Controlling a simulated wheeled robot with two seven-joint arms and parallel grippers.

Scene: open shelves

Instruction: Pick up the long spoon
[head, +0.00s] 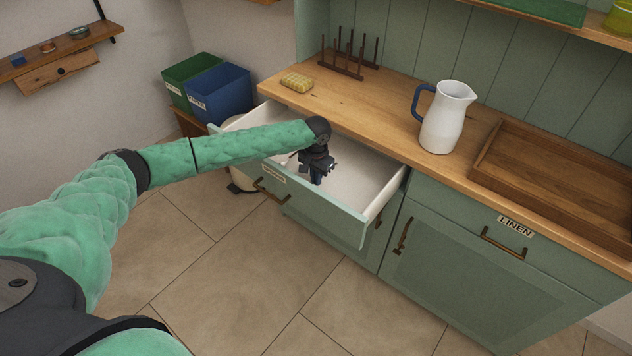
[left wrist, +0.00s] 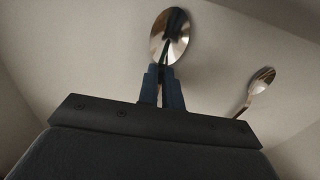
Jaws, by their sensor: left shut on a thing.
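My left gripper (head: 317,178) reaches down into the open drawer (head: 362,226). In the left wrist view, its blue fingers (left wrist: 163,84) are shut on the handle of a shiny metal spoon (left wrist: 168,28). The spoon's oval bowl sticks out beyond the fingertips. The rest of its handle is hidden by the gripper, so I cannot tell its full length. A second metal spoon (left wrist: 262,80) lies apart on the pale drawer bottom, to the right, with part of its handle hidden. My right gripper is not in view.
The drawer's walls surround my left gripper. The wooden counter (head: 395,140) above holds a white jug (head: 447,120), a brown tray (head: 560,185), a yellow sponge (head: 297,82) and a peg rack (head: 345,65). Green (head: 185,75) and blue (head: 220,95) bins stand left.

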